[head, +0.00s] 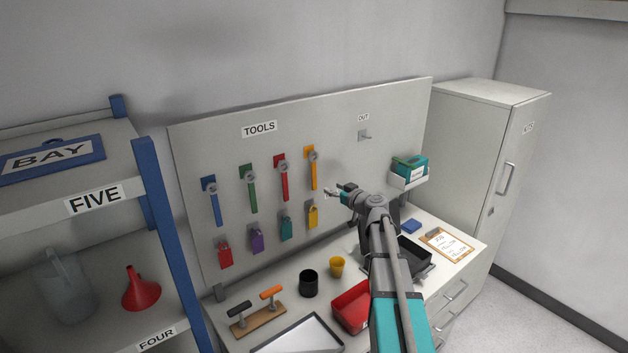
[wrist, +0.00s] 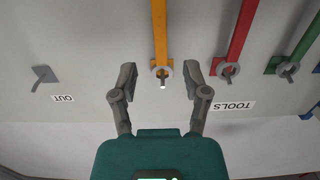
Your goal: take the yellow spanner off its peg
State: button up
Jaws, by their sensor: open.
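The yellow spanner (head: 313,172) hangs at the right end of a row of spanners on the tool board (head: 375,110). In the wrist view the yellow spanner (wrist: 160,32) has its grey ring end around a peg (wrist: 162,84). My gripper (head: 338,191) is in front of the board, a little right of the spanner in the head view. In the wrist view my gripper (wrist: 160,74) is open, one finger on each side of the ring end. No finger visibly touches it; the depth gap is hard to judge.
Red (head: 283,178), green (head: 250,188) and blue (head: 214,202) spanners hang to the left. Several padlocks, including a yellow one (head: 313,217), hang below. An empty OUT peg (head: 365,136) is at upper right. The bench (head: 290,290) holds cups and trays.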

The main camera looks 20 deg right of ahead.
aim_at(315, 178)
jog(key=shift+b+x, duration=0.5)
jog(key=shift+x, duration=4.45)
grip_shut()
jog(key=shift+r, duration=0.1)
jog(key=shift+r+p, duration=0.3)
jog(key=shift+s+d, duration=0.1)
jog(key=shift+s, duration=0.05)
jog(key=shift+p+v, duration=0.35)
jog(key=shift+v, duration=1.25)
jog(key=shift+r, duration=0.15)
